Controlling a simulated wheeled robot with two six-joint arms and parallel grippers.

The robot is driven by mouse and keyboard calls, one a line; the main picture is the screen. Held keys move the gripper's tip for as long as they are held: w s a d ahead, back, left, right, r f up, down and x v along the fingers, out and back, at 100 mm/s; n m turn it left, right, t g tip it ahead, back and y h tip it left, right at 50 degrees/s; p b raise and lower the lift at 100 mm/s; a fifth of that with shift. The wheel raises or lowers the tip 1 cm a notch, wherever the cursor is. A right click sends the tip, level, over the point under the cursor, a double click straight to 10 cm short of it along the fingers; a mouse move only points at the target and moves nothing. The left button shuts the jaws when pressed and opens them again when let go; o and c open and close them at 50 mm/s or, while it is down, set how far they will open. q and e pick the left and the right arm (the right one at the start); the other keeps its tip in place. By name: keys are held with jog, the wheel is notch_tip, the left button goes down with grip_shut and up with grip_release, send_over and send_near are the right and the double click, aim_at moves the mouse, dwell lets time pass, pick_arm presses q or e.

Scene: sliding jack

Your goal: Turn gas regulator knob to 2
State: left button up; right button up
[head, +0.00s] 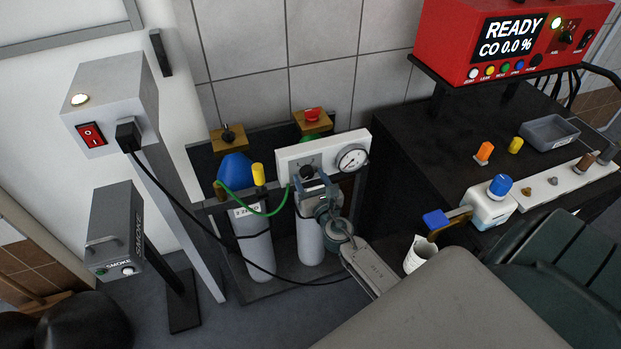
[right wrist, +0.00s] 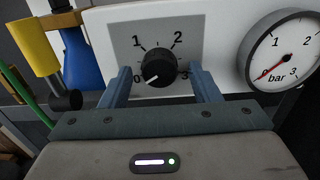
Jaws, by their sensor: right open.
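The black gas regulator knob (right wrist: 158,68) sits on a grey dial plate marked 0, 1, 2 and 3. Its white mark points down-left, towards the 0 side. In the head view, the knob (head: 307,172) is on the front of the white regulator panel (head: 291,158). My right gripper (head: 312,181) is in front of the panel. In the right wrist view, its two blue-grey fingers (right wrist: 162,78) stand apart, one on each side of the knob, with visible gaps. My left gripper is not in view.
A round bar gauge (right wrist: 281,50) is right of the knob, its needle pointing down-left. A yellow-capped valve (head: 258,174) and green hose (head: 262,212) are to the left. Gas cylinders (head: 256,250) stand below. A dark bench (head: 440,140) is on the right.

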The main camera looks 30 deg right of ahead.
jog(key=shift+c, duration=0.4)
jog(key=c, duration=0.9)
